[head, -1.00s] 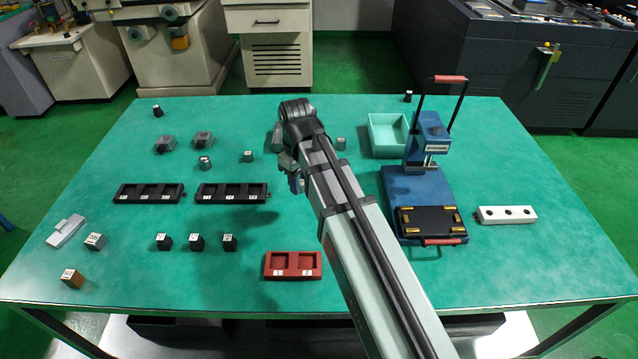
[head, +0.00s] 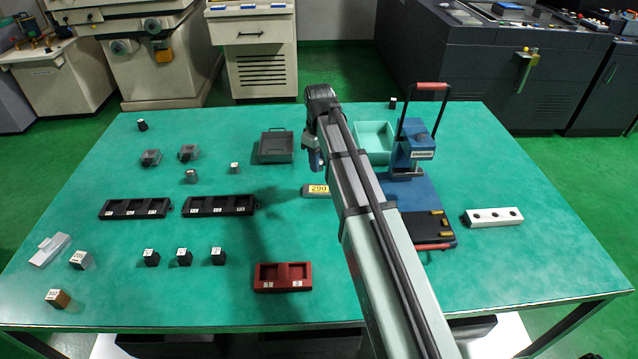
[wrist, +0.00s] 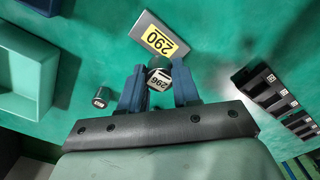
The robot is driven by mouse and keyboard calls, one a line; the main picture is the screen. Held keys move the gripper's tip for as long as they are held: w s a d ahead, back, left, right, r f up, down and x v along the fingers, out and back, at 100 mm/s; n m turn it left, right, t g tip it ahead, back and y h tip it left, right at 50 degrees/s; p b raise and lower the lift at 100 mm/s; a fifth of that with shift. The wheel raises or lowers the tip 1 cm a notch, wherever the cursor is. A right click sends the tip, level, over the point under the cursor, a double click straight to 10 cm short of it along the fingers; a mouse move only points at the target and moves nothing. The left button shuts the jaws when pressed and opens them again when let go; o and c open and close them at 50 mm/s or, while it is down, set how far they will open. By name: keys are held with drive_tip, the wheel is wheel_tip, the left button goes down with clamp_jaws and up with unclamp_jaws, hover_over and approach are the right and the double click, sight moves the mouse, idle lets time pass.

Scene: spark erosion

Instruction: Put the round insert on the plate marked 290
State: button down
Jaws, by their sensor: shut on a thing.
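My gripper (wrist: 159,88) has blue fingers shut on a small round insert (wrist: 159,79), a grey-sided cylinder with a light numbered top. The number is hard to read in the wrist view. The plate marked 290 (wrist: 160,37) is a flat grey piece with a yellow label, just beyond the fingertips in the wrist view. In the head view the plate (head: 315,191) lies mid-table, partly hidden by my arm. My gripper (head: 315,160) shows above it in the picture, and the held insert is not clear there. I cannot tell its height over the table.
Another small cylinder (wrist: 101,97) stands beside my gripper. A teal bin (head: 374,140) and a blue press (head: 412,185) stand right. A grey tray (head: 276,147) is behind left; black racks (head: 218,205) and a red holder (head: 283,277) lie left and in front.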

sight(319, 189)
drive_tip(key=shift+f, duration=3.95)
drive_tip(key=shift+f, duration=0.15)
drive_tip(key=c, duration=0.8)
unclamp_jaws()
wheel_tip(319, 189, up, 12)
drive_tip(key=shift+r, duration=0.15)
